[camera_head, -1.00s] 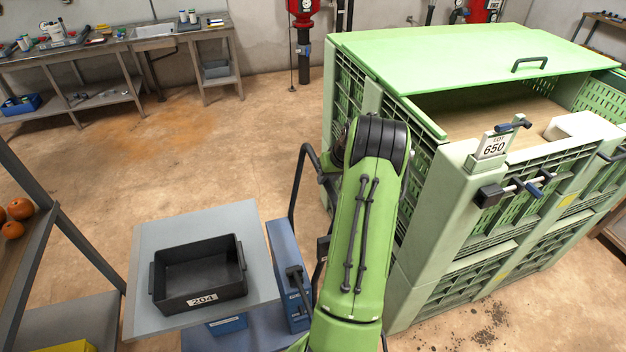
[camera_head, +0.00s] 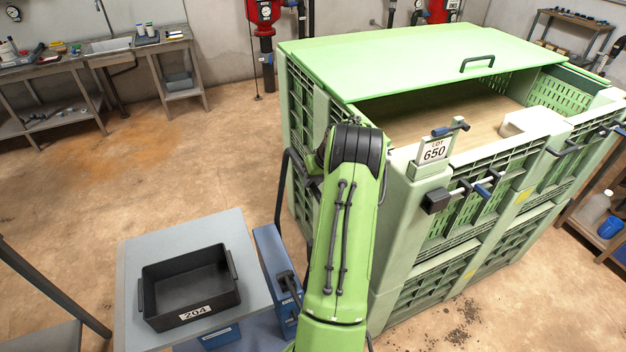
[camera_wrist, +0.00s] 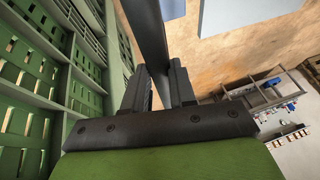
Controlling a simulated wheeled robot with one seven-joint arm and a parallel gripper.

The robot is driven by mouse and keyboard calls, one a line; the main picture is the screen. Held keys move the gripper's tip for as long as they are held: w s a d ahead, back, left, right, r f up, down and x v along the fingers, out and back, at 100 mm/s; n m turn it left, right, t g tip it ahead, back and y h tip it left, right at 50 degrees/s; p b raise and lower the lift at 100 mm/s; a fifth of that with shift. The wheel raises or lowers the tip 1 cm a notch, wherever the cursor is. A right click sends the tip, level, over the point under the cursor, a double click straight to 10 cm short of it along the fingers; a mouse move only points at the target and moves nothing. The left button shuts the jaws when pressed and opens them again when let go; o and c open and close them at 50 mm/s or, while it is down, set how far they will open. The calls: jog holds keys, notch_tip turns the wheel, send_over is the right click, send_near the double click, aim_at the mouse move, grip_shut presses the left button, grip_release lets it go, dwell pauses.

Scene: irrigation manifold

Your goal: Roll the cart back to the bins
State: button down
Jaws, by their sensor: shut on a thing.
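The cart has a grey top (camera_head: 222,232) and a blue end panel (camera_head: 268,262), at the lower left in the head view. Its dark bent handle (camera_head: 281,190) rises beside my green arm. In the wrist view my gripper (camera_wrist: 157,88) is shut on the dark handle bar (camera_wrist: 147,35), which runs up between the fingers. The arm hides the grip in the head view. The green slatted bins (camera_head: 425,265) stand stacked on the right, close to the handle, with the upper one partly covered by a green lid (camera_head: 400,60). Whether cart and bins touch is unclear.
A black tray (camera_head: 165,312) marked 204 rests on the cart. A workbench (camera_head: 95,62) stands at the back left, and red-topped pipework (camera_head: 264,15) is by the wall. A shelf (camera_head: 597,235) is at the right edge. Floor (camera_head: 130,165) left of the bins is clear.

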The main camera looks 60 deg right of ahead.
jog(key=shift+s+d, duration=0.15)
jog(key=shift+d, duration=0.1)
jog(key=c, duration=0.9)
grip_release()
jog(key=shift+s+d, duration=0.1)
jog(key=p+v, duration=0.1)
jog(key=v, duration=1.4)
jog(key=shift+s+r, duration=0.1)
jog(key=shift+r, duration=0.25)
